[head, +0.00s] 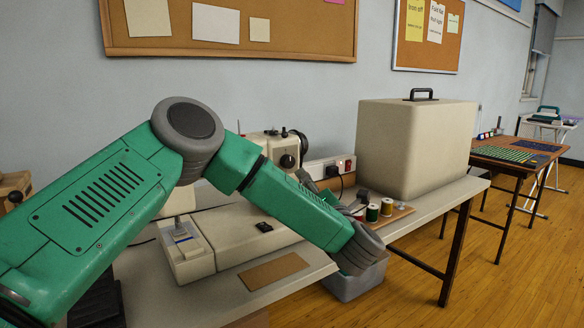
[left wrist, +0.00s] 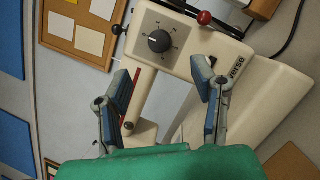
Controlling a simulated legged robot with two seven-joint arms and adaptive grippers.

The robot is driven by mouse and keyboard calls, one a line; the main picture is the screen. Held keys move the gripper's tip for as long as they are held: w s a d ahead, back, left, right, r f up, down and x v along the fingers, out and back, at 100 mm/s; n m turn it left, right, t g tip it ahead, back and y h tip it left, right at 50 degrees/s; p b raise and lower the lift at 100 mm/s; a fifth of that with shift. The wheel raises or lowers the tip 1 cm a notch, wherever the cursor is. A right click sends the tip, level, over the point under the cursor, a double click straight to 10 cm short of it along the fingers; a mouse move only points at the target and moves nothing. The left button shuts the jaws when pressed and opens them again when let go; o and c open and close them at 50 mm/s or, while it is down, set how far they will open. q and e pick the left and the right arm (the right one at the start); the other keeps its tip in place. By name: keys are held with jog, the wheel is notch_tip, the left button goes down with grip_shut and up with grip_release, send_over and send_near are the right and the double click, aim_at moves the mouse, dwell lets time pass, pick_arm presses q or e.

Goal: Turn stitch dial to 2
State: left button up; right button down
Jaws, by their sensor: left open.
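The cream sewing machine (head: 222,240) stands on the table, partly hidden behind my green left arm. Its black stitch dial (head: 288,160) faces out on the upper body. In the head view the gripper is mostly hidden behind my forearm. My right gripper is not in view.
A red-tipped lever (left wrist: 205,18) sits beside the dial. A large cream case (head: 410,145) stands to the right, with thread spools (head: 372,213) on a small board in front. A power socket (head: 332,170) and cable lie behind. A grey bin (head: 352,287) is below the table edge.

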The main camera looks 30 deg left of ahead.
aim_at(290, 164)
pick_arm(q)
jog(key=x, duration=0.7)
jog(key=b+x, duration=0.1)
jog(key=x, duration=0.2)
jog(key=shift+a+f, duration=0.25)
jog(key=shift+a, duration=0.3)
jog(key=shift+d+r, duration=0.3)
jog(key=shift+d, duration=0.4)
jog(key=shift+c, duration=0.4)
jog(key=c, duration=0.7)
jog(key=shift+a, duration=0.2)
jog(key=c, duration=0.4)
jog(key=shift+o, duration=0.2)
jog(key=shift+a+f, duration=0.1)
jog(key=shift+a, duration=0.05)
